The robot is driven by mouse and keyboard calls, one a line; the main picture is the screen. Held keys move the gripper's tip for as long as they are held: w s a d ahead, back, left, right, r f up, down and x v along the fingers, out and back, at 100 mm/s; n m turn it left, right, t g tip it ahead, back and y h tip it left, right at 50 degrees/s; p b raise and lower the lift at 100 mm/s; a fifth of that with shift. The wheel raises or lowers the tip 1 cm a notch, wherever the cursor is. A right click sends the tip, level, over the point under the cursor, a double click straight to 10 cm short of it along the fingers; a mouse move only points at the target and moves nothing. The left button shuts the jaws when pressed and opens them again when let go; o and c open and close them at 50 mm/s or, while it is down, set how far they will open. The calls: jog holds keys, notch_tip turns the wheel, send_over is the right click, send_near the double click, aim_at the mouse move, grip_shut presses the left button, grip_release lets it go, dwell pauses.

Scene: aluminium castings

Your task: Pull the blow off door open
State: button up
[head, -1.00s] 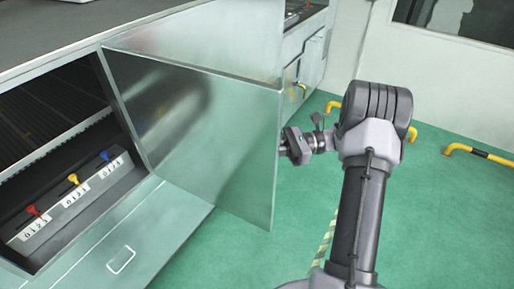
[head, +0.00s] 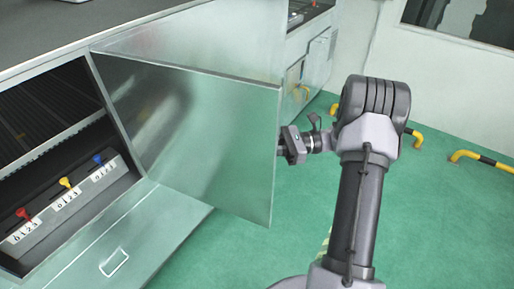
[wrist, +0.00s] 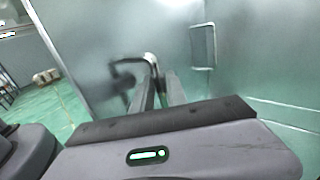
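The blow off door (head: 190,140) is a shiny metal panel. It stands swung well out from the cabinet, hinged at its left side, with the dark interior showing. My gripper (head: 283,148) is at the door's free right edge, its fingertips hidden behind the panel.
Red (head: 23,214), yellow (head: 66,183) and blue (head: 97,159) levers sit inside the cabinet opening. Green floor (head: 440,230) is clear around my arm.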

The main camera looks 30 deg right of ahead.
jog(key=shift+o, duration=1.1)
jog(key=shift+a, duration=0.1)
jog(key=p+v, duration=0.5)
jog(key=v, duration=1.2)
jog(key=shift+d, duration=0.3)
